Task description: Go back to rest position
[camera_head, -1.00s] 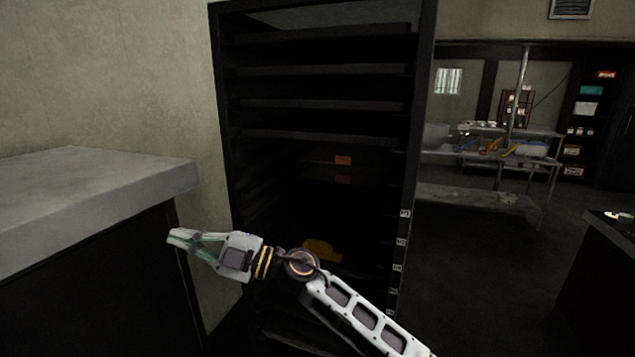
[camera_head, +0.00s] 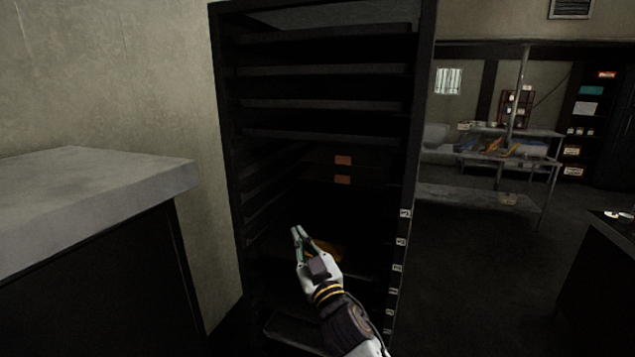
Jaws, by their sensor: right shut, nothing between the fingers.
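My right gripper (camera_head: 297,230) is in front of the lower part of a tall dark rack (camera_head: 228,130). Its fingers point up and slightly left, and they are shut with nothing between them. My right arm comes in from the bottom, right of the middle. My left gripper is out of view.
An orange-yellow item (camera_head: 330,250) lies in the rack behind my right gripper, partly hidden by it. A grey-topped counter (camera_head: 90,190) stands at the left. A metal table (camera_head: 480,197) with several items stands at the back right. Dark open floor lies right of the rack.

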